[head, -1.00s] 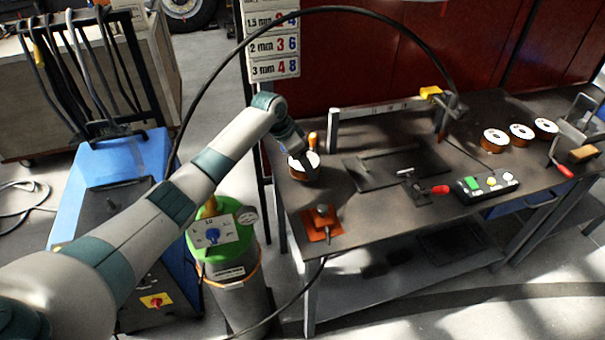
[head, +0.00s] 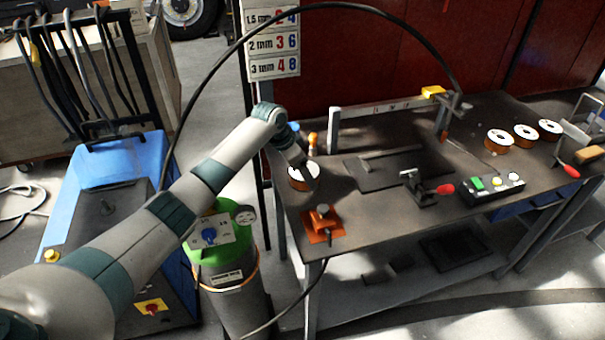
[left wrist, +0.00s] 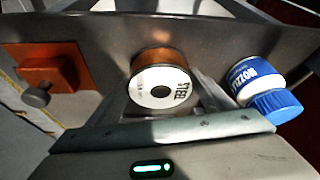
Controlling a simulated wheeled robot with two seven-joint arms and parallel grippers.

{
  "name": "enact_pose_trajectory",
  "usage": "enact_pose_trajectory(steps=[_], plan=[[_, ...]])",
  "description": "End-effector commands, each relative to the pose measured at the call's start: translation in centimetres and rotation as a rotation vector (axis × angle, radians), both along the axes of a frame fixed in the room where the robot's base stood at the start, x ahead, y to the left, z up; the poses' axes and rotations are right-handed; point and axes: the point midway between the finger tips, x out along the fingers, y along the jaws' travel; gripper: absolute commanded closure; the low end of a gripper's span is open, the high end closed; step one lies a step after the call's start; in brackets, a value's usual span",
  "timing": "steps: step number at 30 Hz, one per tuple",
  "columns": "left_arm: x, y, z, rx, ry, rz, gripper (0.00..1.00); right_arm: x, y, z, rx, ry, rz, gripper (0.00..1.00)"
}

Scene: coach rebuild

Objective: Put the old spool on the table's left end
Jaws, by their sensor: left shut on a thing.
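A spool with a white face reading "STEEL" and copper-coloured wire (left wrist: 160,95) is between the fingers of my left gripper. In the head view the spool (head: 300,184) is at the left end of the dark table (head: 345,203), behind an orange block. My left gripper (head: 308,178) is shut on it from above, and the fingers hide part of it. I cannot tell whether the spool touches the tabletop. My right gripper is not in view.
An orange block (head: 322,222) sits at the near left corner. A blue-and-white nozzle jar (left wrist: 255,80) stands beside the spool, near an orange bottle (head: 313,143). Three more spools (head: 526,136) stand at the back right. A green-topped cylinder (head: 225,262) stands left of the table.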

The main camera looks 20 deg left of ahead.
Motion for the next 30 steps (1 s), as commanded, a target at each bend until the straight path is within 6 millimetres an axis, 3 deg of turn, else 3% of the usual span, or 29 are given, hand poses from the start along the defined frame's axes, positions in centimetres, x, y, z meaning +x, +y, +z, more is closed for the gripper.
enact_pose_trajectory(steps=[7, 8, 10, 23, 30], plan=[[0.1, 0.0, -0.1, -0.001, -0.003, 0.000, 0.66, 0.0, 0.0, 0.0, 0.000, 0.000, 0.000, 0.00], [0.0, 0.0, -0.3, -0.001, -0.001, 0.000, 0.20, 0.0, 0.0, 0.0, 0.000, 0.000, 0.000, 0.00], [0.0, 0.0, -0.2, 0.000, 0.000, 0.000, 0.06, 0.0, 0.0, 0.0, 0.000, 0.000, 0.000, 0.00], [0.0, 0.1, 0.1, 0.000, 0.000, 0.000, 0.06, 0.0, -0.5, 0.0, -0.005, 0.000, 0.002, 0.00], [-0.6, 0.8, 2.3, 0.001, -0.004, -0.001, 0.06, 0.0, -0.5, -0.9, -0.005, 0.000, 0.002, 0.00]])
